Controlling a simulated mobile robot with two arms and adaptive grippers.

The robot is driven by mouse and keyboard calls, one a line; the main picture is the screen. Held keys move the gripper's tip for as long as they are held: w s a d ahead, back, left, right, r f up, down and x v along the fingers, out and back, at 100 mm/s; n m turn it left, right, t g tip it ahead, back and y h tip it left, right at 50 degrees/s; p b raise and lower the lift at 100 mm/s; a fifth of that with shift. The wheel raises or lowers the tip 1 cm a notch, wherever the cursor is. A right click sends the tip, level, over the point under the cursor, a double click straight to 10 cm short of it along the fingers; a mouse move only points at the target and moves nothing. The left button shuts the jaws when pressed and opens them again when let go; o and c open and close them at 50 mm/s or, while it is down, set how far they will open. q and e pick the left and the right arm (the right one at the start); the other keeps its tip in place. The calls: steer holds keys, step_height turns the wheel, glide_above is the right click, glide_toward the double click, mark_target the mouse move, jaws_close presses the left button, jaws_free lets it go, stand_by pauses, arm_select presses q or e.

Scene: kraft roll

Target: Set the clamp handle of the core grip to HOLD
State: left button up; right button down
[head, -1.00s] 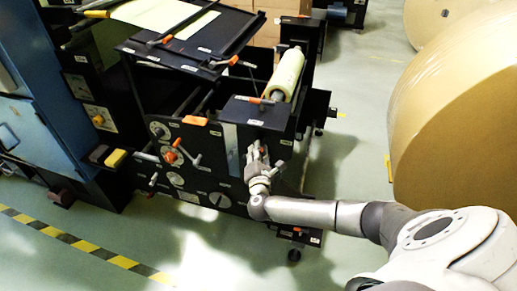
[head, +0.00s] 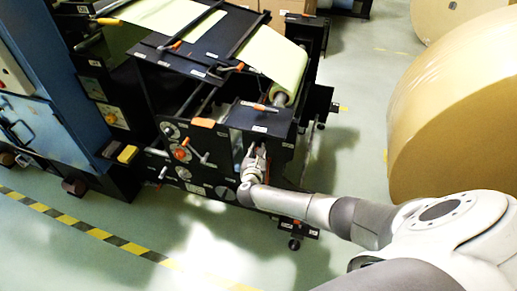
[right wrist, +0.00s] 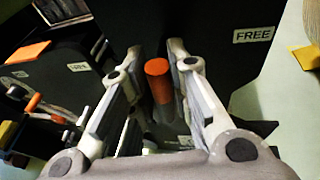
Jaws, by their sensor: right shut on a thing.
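The clamp handle (right wrist: 157,72), a short bar with an orange end, stands between the two fingers of my right gripper (right wrist: 160,90) in the right wrist view. My right gripper is shut on it. A FREE label (right wrist: 253,35) is on the dark panel to the right of the handle; I see no readable HOLD label. In the head view my right gripper (head: 256,152) is at the front of the dark machine (head: 225,150), below the roll end, and hides most of the handle. My left gripper is not in view.
A green roll (head: 284,84) with its sheet sits above the gripper. Levers and an orange knob (head: 181,154) are left of it. A large brown kraft roll (head: 450,130) stands to the right. The floor in front is clear, with a striped line (head: 90,230).

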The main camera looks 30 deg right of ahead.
steer(key=shift+w+a+r+n, duration=0.15)
steer(key=shift+w+n, duration=0.05)
steer(key=shift+n, duration=0.1)
stand_by(0.4)
steer(key=c, duration=1.4)
jaws_free()
steer(key=shift+s, duration=0.1)
steer(key=v, duration=1.2)
steer(key=shift+a, duration=0.1)
